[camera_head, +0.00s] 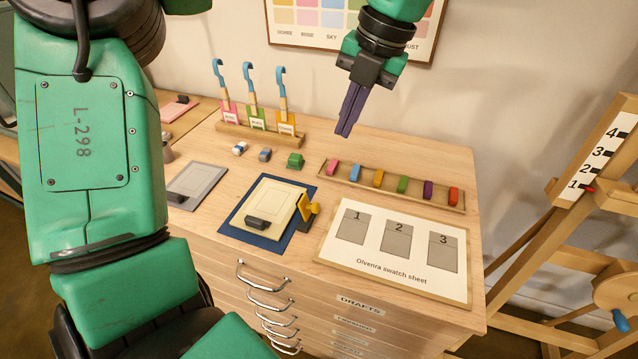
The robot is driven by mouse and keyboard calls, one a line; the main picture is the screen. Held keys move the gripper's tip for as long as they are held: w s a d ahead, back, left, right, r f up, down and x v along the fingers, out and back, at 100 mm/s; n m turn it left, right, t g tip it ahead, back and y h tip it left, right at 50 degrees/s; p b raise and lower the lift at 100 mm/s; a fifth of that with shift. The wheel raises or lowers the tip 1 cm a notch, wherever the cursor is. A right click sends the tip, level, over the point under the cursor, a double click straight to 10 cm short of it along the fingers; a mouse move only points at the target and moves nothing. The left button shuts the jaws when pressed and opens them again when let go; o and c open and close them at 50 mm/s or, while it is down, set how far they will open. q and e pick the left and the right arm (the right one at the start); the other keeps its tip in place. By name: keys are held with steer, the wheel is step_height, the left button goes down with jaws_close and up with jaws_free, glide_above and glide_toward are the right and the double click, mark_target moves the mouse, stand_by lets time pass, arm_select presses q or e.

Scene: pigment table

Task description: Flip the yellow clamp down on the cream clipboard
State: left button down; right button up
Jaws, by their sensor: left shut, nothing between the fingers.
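The cream clipboard (270,200) lies on a dark blue mat (238,225) near the front of the wooden table. A dark block (258,223) sits at the clipboard's front edge. My left gripper (343,133) is shut and empty, its dark fingers pointing down, in the air above the back of the table and well apart from the clamp. My right gripper is not in view.
A tray of colored blocks (392,190) and the swatch sheet (397,250) lie right of the clipboard. A grey board (197,184) lies left. An easel (575,215) stands right.

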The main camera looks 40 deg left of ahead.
arm_select(q)
step_height(320, 180, down, 8)
steer(key=b, duration=0.6)
steer(key=shift+w+f, duration=0.25)
steer(key=shift+w, duration=0.2)
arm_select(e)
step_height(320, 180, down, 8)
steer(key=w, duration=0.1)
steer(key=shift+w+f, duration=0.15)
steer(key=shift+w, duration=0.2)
arm_select(q)
steer(key=shift+f, duration=0.1)
steer(key=p, duration=0.1)
glide_above(307, 204)
steer(key=d, duration=0.2)
steer(key=f, duration=1)
steer(key=shift+w+d, duration=0.15)
steer(key=shift+w, duration=0.2)
steer(key=shift+s+a+f, duration=0.2)
steer(key=shift+a+f, duration=0.05)
steer(key=shift+a, duration=0.2)
steer(key=shift+w+d, duration=0.1)
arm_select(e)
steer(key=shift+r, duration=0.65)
